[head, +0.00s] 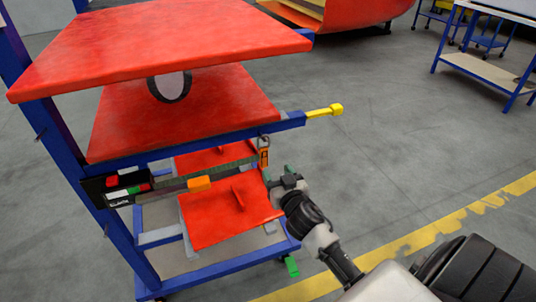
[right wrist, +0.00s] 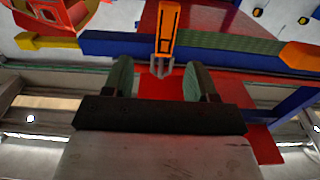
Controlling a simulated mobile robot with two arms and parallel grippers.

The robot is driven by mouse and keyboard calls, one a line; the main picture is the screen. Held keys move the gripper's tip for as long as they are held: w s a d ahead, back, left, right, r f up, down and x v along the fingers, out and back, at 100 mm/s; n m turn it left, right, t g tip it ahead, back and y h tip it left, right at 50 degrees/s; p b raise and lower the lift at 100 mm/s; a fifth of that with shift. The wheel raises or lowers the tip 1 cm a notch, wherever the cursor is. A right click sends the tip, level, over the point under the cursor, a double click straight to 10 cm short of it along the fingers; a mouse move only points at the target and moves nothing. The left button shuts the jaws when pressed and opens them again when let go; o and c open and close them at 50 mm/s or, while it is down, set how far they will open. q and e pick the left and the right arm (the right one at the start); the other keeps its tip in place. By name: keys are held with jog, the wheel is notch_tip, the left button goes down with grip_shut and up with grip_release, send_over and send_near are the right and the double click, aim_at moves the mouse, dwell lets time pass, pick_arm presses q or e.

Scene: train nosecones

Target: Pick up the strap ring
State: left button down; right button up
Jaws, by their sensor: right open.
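An orange strap fitting (head: 264,157) stands at the right end of a dark green strap (head: 228,170) on the near side of the cart. Its grey end, which looks like the strap ring (head: 264,141), is at the top. In the right wrist view, which is upside down, the grey strap ring (right wrist: 160,67) shows between my fingers, below the orange fitting (right wrist: 168,28). My right gripper (head: 277,175) is open beside the fitting, and its green fingers (right wrist: 160,78) stand on either side of the ring with gaps. My left gripper is not in view.
The blue cart carries red panels (head: 160,45) above and a red plate (head: 225,215) below. A yellow-tipped bar (head: 325,111) juts out right of the fitting. An orange block (head: 199,183) sits along the strap.

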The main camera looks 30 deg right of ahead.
aim_at(264, 154)
jog(key=x, duration=0.5)
jog(key=shift+w+a+r, duration=0.15)
jog(key=shift+a+r, duration=0.1)
jog(key=shift+w+d+r, duration=0.1)
jog(key=shift+w+d, duration=0.15)
jog(key=shift+w, duration=0.25)
jog(key=x, duration=0.1)
jog(key=p+x, duration=0.1)
jog(key=x, duration=0.1)
jog(key=shift+w+a+r, duration=0.1)
jog(key=shift+w+a, duration=0.05)
jog(key=shift+w, duration=0.7)
jog(key=c, duration=1)
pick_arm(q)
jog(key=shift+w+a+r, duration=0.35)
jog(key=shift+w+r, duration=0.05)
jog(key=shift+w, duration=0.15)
pick_arm(e)
jog(key=shift+c, duration=0.3)
jog(key=shift+r, duration=0.1)
